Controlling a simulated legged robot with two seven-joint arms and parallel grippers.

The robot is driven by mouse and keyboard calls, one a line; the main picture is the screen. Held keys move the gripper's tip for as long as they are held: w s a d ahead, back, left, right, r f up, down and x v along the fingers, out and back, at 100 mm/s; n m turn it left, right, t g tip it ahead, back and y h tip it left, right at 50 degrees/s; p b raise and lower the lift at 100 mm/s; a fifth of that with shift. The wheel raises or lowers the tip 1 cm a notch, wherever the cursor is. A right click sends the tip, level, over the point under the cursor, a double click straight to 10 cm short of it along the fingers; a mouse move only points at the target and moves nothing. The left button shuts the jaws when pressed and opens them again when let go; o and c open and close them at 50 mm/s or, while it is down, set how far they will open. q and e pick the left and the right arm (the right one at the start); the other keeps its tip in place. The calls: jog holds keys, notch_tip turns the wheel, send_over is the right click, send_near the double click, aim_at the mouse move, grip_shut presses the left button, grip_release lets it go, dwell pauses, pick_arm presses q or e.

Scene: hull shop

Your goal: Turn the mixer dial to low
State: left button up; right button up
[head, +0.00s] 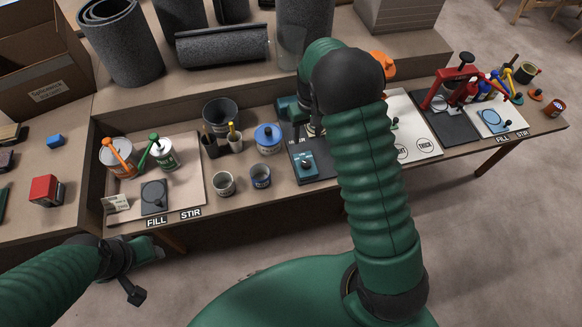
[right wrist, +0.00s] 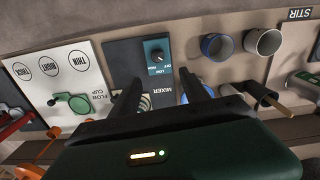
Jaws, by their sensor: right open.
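The mixer (head: 307,168) is a dark panel with a teal control box on the bench, left of my right arm in the head view. In the right wrist view the mixer (right wrist: 122,54) shows upside down, with its small dark dial (right wrist: 157,57) on the teal box. I cannot read the dial's pointer clearly. My right gripper (right wrist: 162,77) is open and empty, its two dark fingers over the mixer with the dial beyond the tips, apart from them. My left gripper (head: 148,252) is low at the left, off the bench's front edge; its fingers are unclear.
A blue-rimmed cup (right wrist: 217,46) and a grey cup (right wrist: 264,41) stand close beside the mixer. The white flow-cup board (right wrist: 88,72) lies on its other side. A blue-lidded can (head: 268,138) is behind the cups. A fill-and-stir station (head: 183,190) stands at left.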

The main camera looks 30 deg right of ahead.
send_over(306, 163)
jog(key=d, duration=0.1)
notch_tip(306, 163, down, 10)
jog(key=shift+d+f+b, duration=0.1)
jog(key=shift+f+b, duration=0.15)
jog(key=shift+b, duration=0.1)
jog(key=f, duration=0.2)
jog(key=a+f, duration=0.1)
jog(key=f, duration=0.3)
jog(key=shift+a, duration=0.35)
jog(key=shift+d+f, duration=0.2)
jog(key=shift+d, duration=0.35)
jog(key=shift+c, duration=1.3)
jog(key=shift+a+r, duration=0.1)
jog(key=shift+a, duration=0.25)
grip_shut()
pick_arm(q)
jog(key=shift+d+f, duration=0.45)
jog(key=shift+d, duration=0.35)
pick_arm(e)
jog(key=shift+d, duration=0.1)
